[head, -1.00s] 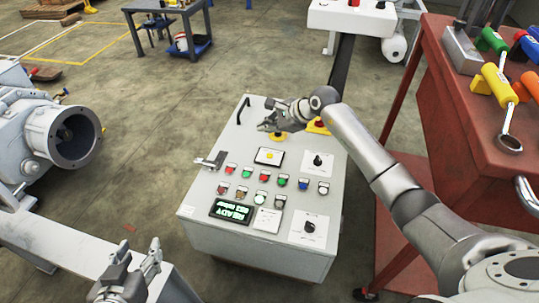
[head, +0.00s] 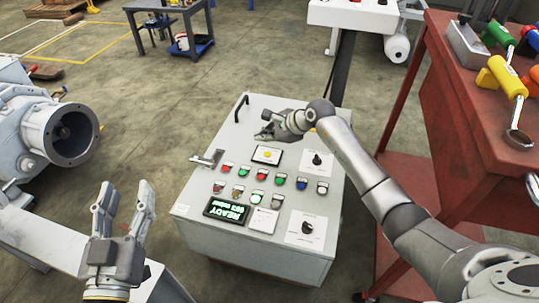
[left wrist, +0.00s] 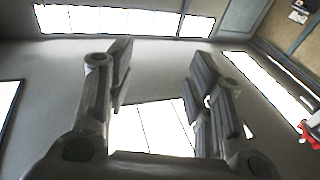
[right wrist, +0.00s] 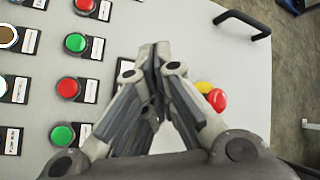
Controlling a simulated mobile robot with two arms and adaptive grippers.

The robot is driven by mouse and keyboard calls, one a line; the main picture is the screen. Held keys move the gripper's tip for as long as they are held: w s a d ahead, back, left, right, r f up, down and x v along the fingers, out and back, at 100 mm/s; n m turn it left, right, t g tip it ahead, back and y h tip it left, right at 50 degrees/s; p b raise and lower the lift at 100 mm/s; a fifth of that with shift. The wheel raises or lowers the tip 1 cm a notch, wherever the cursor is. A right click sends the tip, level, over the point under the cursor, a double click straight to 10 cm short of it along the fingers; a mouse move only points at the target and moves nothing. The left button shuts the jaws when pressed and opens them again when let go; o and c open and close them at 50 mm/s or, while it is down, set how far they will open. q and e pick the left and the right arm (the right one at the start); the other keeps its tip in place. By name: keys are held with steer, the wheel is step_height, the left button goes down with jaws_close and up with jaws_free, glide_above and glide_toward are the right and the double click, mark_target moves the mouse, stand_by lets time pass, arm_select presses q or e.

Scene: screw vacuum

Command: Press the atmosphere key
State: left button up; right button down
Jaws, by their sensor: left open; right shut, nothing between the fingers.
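A light grey control box (head: 190,203) stands mid-view with a sloped panel of coloured push buttons, knobs and a green READY display (head: 227,210). The key labels are too small to read, so I cannot tell which is the atmosphere key. My right gripper (head: 263,133) is shut and empty over the upper part of the panel. In the right wrist view its fingertips (right wrist: 153,50) meet above the panel, right of red and green buttons such as a green one (right wrist: 76,42). My left gripper (head: 125,190) is open and empty, pointing up, left of the box.
A red-and-yellow knob (right wrist: 216,98) is partly hidden behind my right fingers. A black handle (head: 241,107) and a latch (head: 207,159) sit on the box. A red tool cart (head: 450,120) stands right, a grey machine (head: 60,135) left.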

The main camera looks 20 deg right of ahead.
mark_target(266, 156)
step_height(266, 156, down, 2)
steer(key=shift+d+f+b, duration=0.1)
steer(key=shift+b, duration=0.5)
steer(key=shift+f+b, duration=0.6)
steer(key=shift+f, duration=0.2)
arm_select(q)
steer(key=s+r+t+h, duration=0.2)
steer(key=s+r+t, duration=0.3)
steer(key=r, duration=0.5)
steer(key=shift+t+h, duration=0.3)
steer(key=shift+t, duration=0.7)
arm_select(e)
steer(key=shift+f, duration=0.1)
arm_select(q)
steer(key=shift+r, duration=0.1)
